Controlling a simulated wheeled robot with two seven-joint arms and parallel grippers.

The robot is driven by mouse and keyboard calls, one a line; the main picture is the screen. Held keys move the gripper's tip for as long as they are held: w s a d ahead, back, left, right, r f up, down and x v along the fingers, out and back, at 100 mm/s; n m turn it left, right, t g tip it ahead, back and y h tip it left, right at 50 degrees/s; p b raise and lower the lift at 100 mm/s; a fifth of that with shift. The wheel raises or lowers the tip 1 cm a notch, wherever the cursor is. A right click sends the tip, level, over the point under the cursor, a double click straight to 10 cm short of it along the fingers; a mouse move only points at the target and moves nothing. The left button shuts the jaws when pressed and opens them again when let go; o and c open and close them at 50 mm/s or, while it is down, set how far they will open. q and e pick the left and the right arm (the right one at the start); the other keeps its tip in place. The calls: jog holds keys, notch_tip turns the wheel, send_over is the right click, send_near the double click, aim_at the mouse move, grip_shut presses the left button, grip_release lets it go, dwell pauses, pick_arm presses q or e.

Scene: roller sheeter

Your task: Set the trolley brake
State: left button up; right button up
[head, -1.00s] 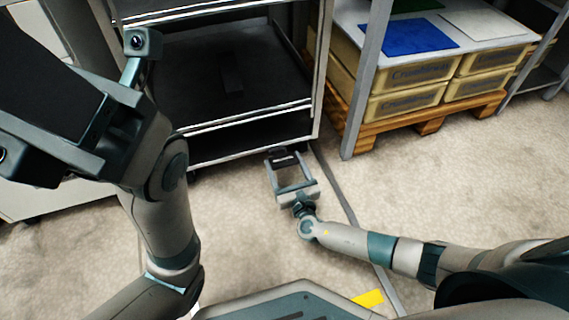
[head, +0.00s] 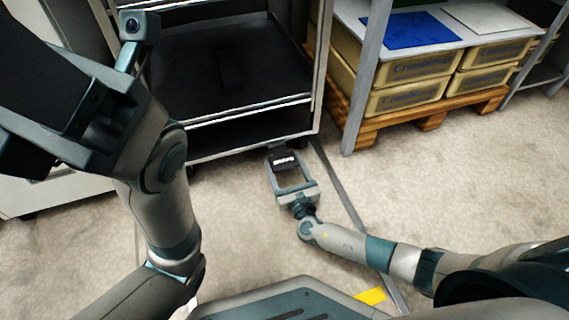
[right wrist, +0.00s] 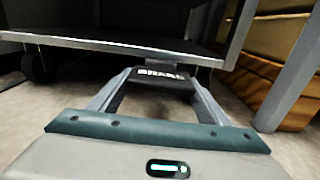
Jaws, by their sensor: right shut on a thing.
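The trolley (head: 232,75) is a metal frame with dark shelves at the upper middle of the head view. Its lower edge (right wrist: 150,42) crosses the right wrist view. The brake pedal (head: 284,160), black with white lettering, sits low at the trolley's front right corner. It also shows in the right wrist view (right wrist: 160,78), its lettering reading BRAKE. My right gripper (head: 285,166) is low over the floor, with its fingers shut on the brake pedal. My left gripper (head: 95,75) is raised at the upper left, and its fingertips cannot be made out.
A shelf rack (head: 364,80) stands right of the trolley. Yellowish crates (head: 415,95) rest on a wooden pallet (head: 430,118), close to the trolley's right side. A dark caster (right wrist: 33,66) shows under the trolley. The pale floor (head: 480,185) at right is clear.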

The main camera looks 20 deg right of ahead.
notch_tip(320, 180, down, 2)
jog(key=shift+f+b, duration=0.15)
jog(key=shift+b, duration=0.3)
jog(key=shift+f, duration=0.1)
jog(key=o, duration=1.5)
jog(key=shift+w, duration=0.1)
jog(key=shift+r, duration=0.2)
